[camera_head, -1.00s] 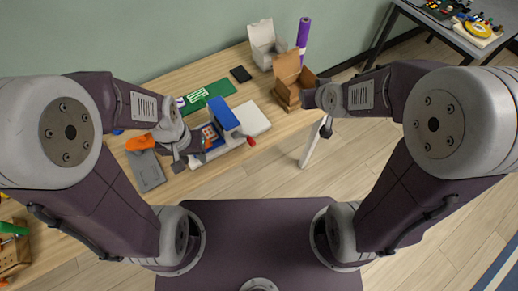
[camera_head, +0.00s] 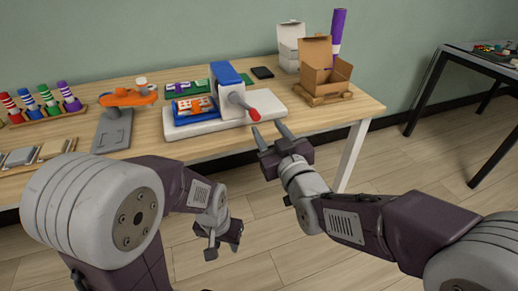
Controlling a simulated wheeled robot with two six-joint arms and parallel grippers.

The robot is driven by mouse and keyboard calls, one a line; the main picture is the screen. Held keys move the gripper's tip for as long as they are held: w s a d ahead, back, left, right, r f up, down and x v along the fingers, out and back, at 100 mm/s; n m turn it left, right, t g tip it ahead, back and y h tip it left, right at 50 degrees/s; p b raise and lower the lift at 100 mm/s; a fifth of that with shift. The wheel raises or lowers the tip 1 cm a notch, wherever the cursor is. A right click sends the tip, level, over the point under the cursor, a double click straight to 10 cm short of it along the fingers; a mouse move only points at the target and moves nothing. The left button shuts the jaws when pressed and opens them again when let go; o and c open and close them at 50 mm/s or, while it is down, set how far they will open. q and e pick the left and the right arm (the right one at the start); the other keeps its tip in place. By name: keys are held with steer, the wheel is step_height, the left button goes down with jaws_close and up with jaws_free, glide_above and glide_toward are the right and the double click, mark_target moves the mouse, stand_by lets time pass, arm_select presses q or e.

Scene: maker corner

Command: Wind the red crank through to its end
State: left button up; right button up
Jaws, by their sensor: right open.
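The red crank knob (camera_head: 254,114) sits at the end of a grey crank arm (camera_head: 240,101) on the right side of a blue upright housing (camera_head: 226,78). The housing stands on a white base (camera_head: 272,112) on the wooden table. My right gripper (camera_head: 268,129) is open and empty. Its fingers point up toward the crank, just below and right of the red knob in the picture, with no visible contact. My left gripper (camera_head: 222,248) hangs low in front of the table, empty, with its fingers apart.
A blue tray with an orange-and-white piece (camera_head: 193,106) lies left of the housing. An orange part (camera_head: 130,97) stands over a grey plate (camera_head: 113,133) further left. Open cardboard boxes (camera_head: 327,77) and a purple roll (camera_head: 338,30) stand at the back right.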

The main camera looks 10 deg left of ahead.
mark_target(257, 120)
steer(key=x, duration=0.2)
steer(key=b+x, duration=0.1)
steer(key=x, duration=0.5)
steer(key=shift+s+a+f+b, duration=0.25)
steer(key=shift+f+b, duration=0.1)
steer(key=shift+f, duration=0.05)
steer(key=shift+w+a+r, duration=0.1)
steer(key=shift+w+a, duration=0.2)
steer(key=shift+w, duration=0.15)
jaws_close()
arm_select(q)
step_height(257, 120, down, 3)
steer(key=shift+r, duration=0.1)
arm_select(e)
steer(key=shift+r, duration=0.3)
